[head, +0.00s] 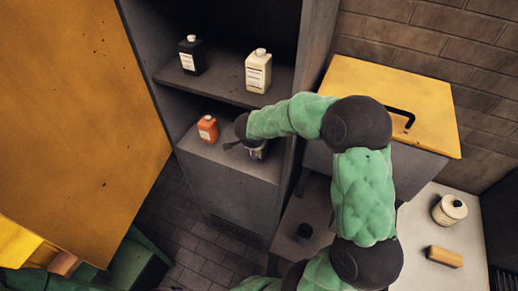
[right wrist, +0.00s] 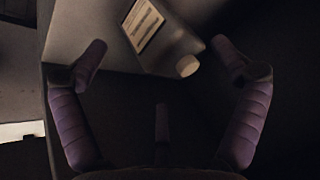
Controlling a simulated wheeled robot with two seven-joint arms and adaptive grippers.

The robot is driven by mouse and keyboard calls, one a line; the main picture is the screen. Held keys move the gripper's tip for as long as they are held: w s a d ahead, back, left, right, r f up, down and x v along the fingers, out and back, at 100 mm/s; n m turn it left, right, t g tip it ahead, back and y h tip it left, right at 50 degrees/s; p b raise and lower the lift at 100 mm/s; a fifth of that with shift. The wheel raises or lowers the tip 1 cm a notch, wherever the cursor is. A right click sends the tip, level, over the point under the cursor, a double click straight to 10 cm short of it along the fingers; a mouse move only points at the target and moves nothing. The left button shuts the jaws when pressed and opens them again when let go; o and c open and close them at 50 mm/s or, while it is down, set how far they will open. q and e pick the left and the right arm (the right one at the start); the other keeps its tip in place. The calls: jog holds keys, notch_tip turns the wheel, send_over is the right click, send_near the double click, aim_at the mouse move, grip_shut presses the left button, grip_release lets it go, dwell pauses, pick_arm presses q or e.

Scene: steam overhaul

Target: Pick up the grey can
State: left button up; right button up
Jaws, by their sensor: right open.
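The grey can (head: 259,153) stands on the lower shelf of the open cabinet in the head view, with a pale label. My right wrist and gripper hide much of it. My right gripper (head: 234,143) is at that shelf, beside the can and close to it. In the right wrist view the gripper (right wrist: 160,48) is open, its fingers spread wide. A grey container (right wrist: 162,36) with a pale label and round cap lies in view between the fingertips, not gripped; it appears to be the can. My left gripper is not in view.
An orange bottle (head: 207,129) stands just left of the gripper. A black bottle (head: 192,55) and a cream bottle (head: 258,71) stand on the upper shelf (head: 217,88). The yellow cabinet door (head: 80,100) is open at left. A yellow-topped box (head: 350,83) is at right.

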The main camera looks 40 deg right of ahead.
jog(key=b+x, duration=0.1)
jog(key=x, duration=0.1)
jog(key=b+x, duration=0.1)
jog(key=x, duration=0.2)
jog(key=shift+w+r, duration=0.1)
jog(key=shift+w, duration=0.2)
jog(key=c, duration=1.4)
jog(key=shift+r, duration=0.1)
jog(key=shift+c, duration=1)
jog(key=shift+r, duration=0.1)
